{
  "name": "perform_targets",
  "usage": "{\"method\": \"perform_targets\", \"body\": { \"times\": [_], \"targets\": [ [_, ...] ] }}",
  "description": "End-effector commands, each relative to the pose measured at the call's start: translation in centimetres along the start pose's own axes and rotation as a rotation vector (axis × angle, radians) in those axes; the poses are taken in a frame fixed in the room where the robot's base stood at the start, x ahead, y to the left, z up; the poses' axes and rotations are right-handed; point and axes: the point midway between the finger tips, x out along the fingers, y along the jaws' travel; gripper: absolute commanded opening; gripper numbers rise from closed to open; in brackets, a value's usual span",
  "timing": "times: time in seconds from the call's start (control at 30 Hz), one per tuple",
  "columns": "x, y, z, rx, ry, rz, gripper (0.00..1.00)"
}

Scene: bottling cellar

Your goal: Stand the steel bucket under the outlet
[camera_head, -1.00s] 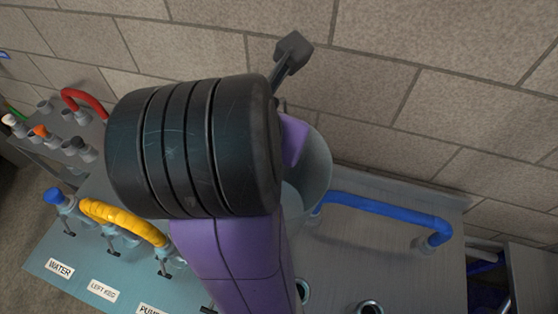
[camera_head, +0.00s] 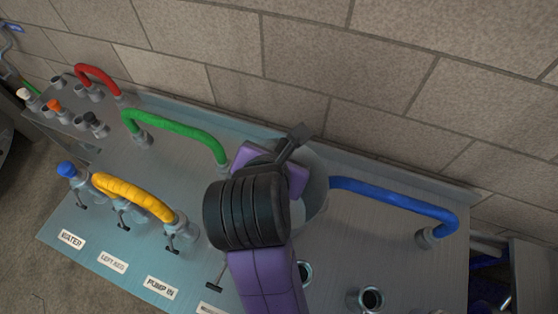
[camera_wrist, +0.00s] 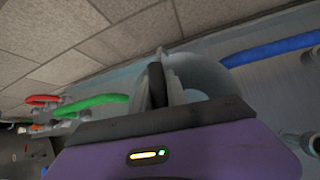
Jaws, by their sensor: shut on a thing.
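The pale steel bucket (camera_head: 317,190) is at the middle of the panel in the head view, partly hidden behind my arm and gripper. Its wall and rim also show in the wrist view (camera_wrist: 200,72). My gripper (camera_head: 291,150) is at the bucket's near left side, shut on its rim, with a dark finger (camera_wrist: 158,84) against the wall in the wrist view. The bucket's base is hidden, so I cannot tell whether it touches the surface. I cannot tell which fitting is the outlet.
A blue hose (camera_head: 385,198) arches right of the bucket, its left end close behind it. A green hose (camera_head: 175,128), a yellow hose (camera_head: 130,192) and a red hose (camera_head: 98,75) lie left. Open round ports (camera_head: 370,298) are at the front. A block wall stands behind.

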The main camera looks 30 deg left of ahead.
Motion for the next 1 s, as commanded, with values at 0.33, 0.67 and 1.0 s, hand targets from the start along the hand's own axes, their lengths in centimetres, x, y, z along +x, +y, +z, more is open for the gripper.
{"method": "perform_targets", "body": {
  "times": [0.33, 0.67, 1.0],
  "targets": [
    [2.6, -0.7, -2.6, -0.001, -0.002, 0.001, 0.0],
    [2.8, -0.8, -2.7, 0.0, -0.004, 0.002, 0.0],
    [3.0, -0.9, -3.0, -0.001, 0.0, 0.0, 0.4]
  ]
}}
